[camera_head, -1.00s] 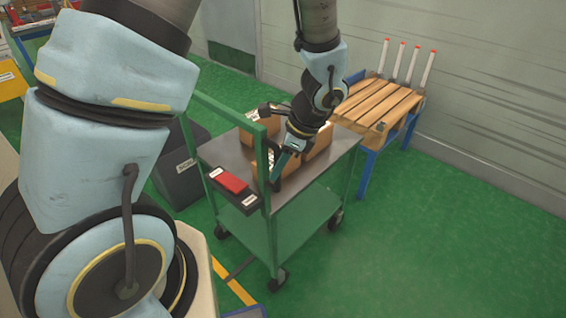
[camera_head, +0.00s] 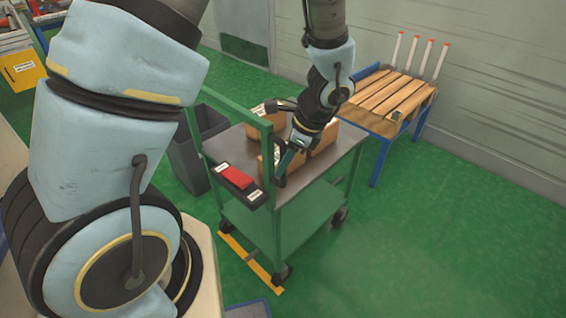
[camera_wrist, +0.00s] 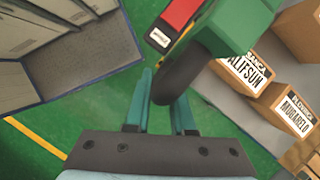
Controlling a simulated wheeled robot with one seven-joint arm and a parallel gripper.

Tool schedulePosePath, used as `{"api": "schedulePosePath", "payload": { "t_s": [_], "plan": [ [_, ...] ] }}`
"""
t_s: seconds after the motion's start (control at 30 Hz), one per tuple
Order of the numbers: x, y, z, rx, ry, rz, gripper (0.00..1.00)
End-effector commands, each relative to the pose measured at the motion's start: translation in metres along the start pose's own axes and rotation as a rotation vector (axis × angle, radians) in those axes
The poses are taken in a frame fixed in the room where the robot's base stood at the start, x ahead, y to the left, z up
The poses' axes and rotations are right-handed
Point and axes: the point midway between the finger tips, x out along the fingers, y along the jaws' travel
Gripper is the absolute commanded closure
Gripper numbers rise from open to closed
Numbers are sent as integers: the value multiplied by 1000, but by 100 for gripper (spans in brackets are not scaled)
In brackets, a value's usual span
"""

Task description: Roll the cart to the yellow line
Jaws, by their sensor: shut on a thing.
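The green cart (camera_head: 262,216) stands on the green floor with a grey top and a red-and-black panel (camera_head: 238,182) on its near side. The yellow line (camera_head: 262,272) on the floor runs along the cart's near wheels, very close to them; whether the wheels touch it I cannot tell. My gripper (camera_head: 284,160) is at the cart's upright frame, over the top. In the wrist view my gripper's teal fingers (camera_wrist: 160,108) are shut around a black grip (camera_wrist: 178,78) beside the cart's green frame. The exact contact is partly hidden.
Several cardboard boxes (camera_head: 325,140) sit on the cart. A dark grey bin (camera_head: 187,160) stands left of it. A blue-framed table with wooden slats (camera_head: 388,100) is behind to the right, by the wall. Floor at the right is clear. Another yellow stripe (camera_wrist: 38,136) shows in the wrist view.

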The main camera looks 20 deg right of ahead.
Motion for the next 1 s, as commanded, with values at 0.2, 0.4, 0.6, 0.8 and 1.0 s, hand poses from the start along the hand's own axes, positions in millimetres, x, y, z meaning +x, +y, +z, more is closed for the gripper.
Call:
{"api": "schedulePosePath", "payload": {
  "t_s": [0.2,0.4,0.6,0.8,1.0],
  "plan": [
    [2,6,4,-4,-11,15,64],
    [2,4,3,-3,-8,11,48],
    [1,3,2,-2,-6,8,48],
    [-20,2,2,-4,-3,4,48],
    [-60,2,2,-3,-3,4,48]
  ]
}}
